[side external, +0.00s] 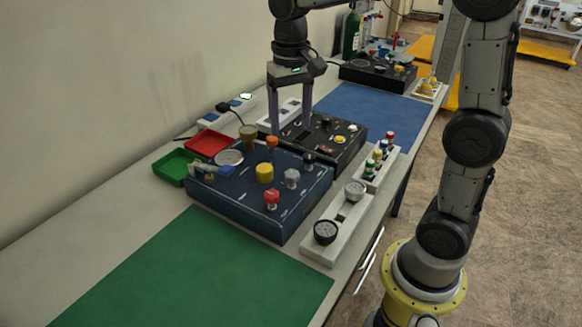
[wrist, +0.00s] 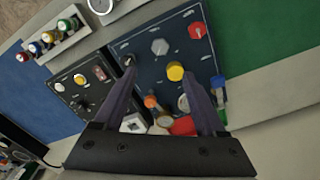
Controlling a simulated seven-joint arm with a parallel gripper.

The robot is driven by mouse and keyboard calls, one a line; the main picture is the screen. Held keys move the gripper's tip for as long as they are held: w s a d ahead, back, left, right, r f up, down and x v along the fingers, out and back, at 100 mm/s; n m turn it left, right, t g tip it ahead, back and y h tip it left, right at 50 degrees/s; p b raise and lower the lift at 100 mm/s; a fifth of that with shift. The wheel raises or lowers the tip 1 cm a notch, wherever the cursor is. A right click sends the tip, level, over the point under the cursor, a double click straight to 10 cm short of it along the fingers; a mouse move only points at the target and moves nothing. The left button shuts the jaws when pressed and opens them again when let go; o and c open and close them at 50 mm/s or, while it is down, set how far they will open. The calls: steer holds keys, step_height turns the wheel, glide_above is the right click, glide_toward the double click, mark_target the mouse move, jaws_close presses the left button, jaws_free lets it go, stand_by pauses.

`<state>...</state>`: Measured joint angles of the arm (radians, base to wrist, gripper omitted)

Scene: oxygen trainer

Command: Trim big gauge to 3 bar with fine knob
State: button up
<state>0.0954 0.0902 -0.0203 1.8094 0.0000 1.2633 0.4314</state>
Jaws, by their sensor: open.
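The blue panel (side external: 240,205) carries a large round pale-faced gauge (side external: 228,157); its reading is too small to tell. Its knobs are yellow (side external: 265,172), red (side external: 271,198), grey (side external: 291,178), black (side external: 309,160) and orange (side external: 271,142). I cannot read which is the fine knob. My gripper (side external: 290,128) is open and empty, pointing down above the panels' back part. In the wrist view my gripper (wrist: 160,76) has the yellow knob (wrist: 175,71) near its right fingertip and the black knob (wrist: 130,60) by its left. The gauge (wrist: 183,103) is partly hidden by the right finger.
A black panel (side external: 345,158) adjoins the blue one. A white strip (side external: 318,250) with two small gauges lies in front. Red (side external: 207,143) and green (side external: 170,166) trays sit by the wall. The green mat (side external: 190,275) is clear.

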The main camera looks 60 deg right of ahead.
mark_target(291, 172)
step_height(291, 172, down, 13)
steer(key=shift+r, duration=0.1)
stand_by(0.3)
jaws_close()
stand_by(0.4)
